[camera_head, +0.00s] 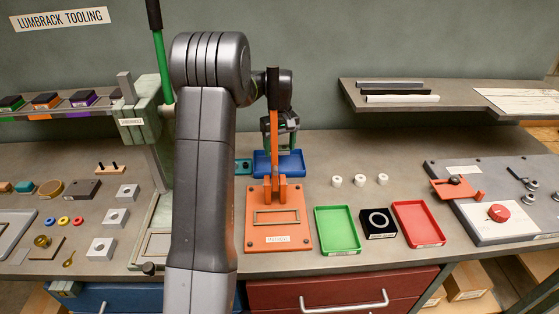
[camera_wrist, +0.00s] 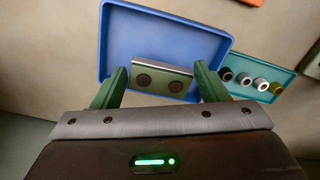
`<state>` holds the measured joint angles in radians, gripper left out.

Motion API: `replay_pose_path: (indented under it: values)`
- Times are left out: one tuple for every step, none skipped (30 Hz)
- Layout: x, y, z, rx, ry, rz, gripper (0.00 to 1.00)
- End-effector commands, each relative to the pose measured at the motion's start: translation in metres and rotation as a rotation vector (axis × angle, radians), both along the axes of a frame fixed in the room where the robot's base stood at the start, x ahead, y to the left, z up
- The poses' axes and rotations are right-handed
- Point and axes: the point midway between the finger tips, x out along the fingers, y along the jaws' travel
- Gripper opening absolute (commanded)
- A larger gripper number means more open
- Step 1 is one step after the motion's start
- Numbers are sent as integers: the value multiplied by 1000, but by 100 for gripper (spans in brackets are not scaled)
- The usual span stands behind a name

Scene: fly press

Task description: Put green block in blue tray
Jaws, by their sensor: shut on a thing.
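The blue tray (camera_head: 294,162) stands at the back of the bench, behind an orange press-like fixture. My gripper (camera_head: 281,138) is over it, pointing down. In the wrist view my gripper (camera_wrist: 161,72) has its two green fingers shut on the sides of the green block (camera_wrist: 162,80), which shows a paler face with two dark round spots. The block is seen against the floor of the blue tray (camera_wrist: 121,38), near its edge closest to the gripper. I cannot tell whether it touches the tray floor. In the head view the block cannot be told from the fingers.
The orange fixture (camera_head: 258,235) stands in front of the tray. A green tray (camera_head: 337,230), a black block with a ring (camera_head: 378,222) and a red tray (camera_head: 418,224) lie to the right. A teal holder (camera_wrist: 268,72) with several small cylinders sits beside the blue tray.

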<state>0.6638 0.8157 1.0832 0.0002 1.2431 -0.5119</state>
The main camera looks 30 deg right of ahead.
Motion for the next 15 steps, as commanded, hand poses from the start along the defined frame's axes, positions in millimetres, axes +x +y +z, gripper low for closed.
replay_pose_path:
  values:
    - [-1, 1, -6, 2, 3, 0, 34]
    - [0, 0, -9, 1, 1, 0, 34]
    - [0, 0, -12, 0, 0, 0, 34]
    - [0, 0, -14, 0, 0, 0, 34]
    - [0, 0, -16, 0, 1, 0, 34]
    - [0, 0, -19, 0, 1, 0, 34]
    - [0, 0, -22, 0, 1, 0, 34]
    - [0, 0, -25, 1, 2, 0, 34]
    - [-1, 1, -31, 2, 3, 0, 34]
    - [-1, 0, -35, 2, 3, 0, 34]
    - [0, 0, -40, 1, 3, 0, 34]
    - [-1, 0, -46, 2, 3, 0, 34]
    - [0, 0, -49, 1, 2, 0, 34]
    - [0, 0, -51, 0, 1, 0, 34]
    - [0, 0, -52, 0, 0, 0, 34]
